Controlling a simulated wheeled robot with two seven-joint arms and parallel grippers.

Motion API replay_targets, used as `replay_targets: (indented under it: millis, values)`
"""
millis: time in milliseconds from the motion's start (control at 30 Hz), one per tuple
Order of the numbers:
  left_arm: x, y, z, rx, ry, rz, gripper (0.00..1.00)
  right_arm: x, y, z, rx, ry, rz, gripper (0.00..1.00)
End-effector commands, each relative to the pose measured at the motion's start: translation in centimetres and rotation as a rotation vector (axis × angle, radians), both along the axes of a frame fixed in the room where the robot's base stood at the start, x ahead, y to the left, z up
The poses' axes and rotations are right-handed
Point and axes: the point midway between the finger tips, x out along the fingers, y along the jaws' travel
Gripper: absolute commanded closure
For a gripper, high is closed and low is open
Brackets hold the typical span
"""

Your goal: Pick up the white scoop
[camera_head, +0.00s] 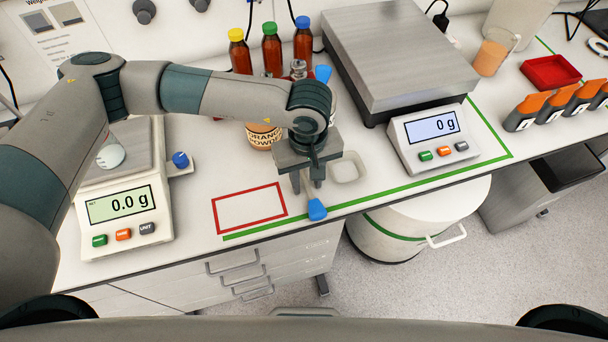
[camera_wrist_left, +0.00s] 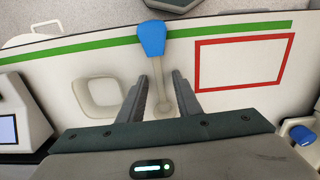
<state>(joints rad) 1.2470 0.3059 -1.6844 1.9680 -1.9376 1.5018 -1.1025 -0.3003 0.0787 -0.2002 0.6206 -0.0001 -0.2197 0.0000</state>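A white scoop with a wide blue end lies at the front of the bench; its blue end (camera_head: 316,210) is near the edge and its pale shaft runs back under my left gripper. In the left wrist view the pale shaft (camera_wrist_left: 158,75) lies between my two fingers, with visible gaps on both sides. My left gripper (camera_head: 307,186) is open above the scoop, pointing down, its fingertips straddling the shaft. The shaft's small rounded end shows between the fingers in the wrist view. My right gripper is not in view.
A pale dish (camera_head: 348,168) lies just right of my gripper. An orange powder jar (camera_head: 262,136) and several brown bottles (camera_head: 240,52) stand behind. Scales flank the area: a small one (camera_head: 125,203) and a large one (camera_head: 395,50). A red outlined rectangle (camera_head: 249,190) is empty.

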Motion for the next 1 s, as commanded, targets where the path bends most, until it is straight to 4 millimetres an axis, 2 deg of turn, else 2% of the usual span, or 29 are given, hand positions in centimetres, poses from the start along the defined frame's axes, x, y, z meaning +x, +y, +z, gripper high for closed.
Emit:
replay_targets:
  millis: [233, 367, 833, 1000]
  values:
    - [0.0, -0.01, 0.04, 0.0, 0.0, 0.0, 0.69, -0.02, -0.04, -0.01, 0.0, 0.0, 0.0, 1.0]
    - [0.0, -0.01, 0.05, 0.0, 0.0, 0.0, 1.0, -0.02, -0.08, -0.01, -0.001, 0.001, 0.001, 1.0]
    - [0.03, -0.02, 0.15, -0.001, 0.0, 0.0, 1.0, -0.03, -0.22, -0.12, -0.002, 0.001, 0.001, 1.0]
    - [0.15, -0.04, 0.9, -0.001, -0.004, 0.001, 1.0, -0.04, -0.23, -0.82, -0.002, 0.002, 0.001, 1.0]
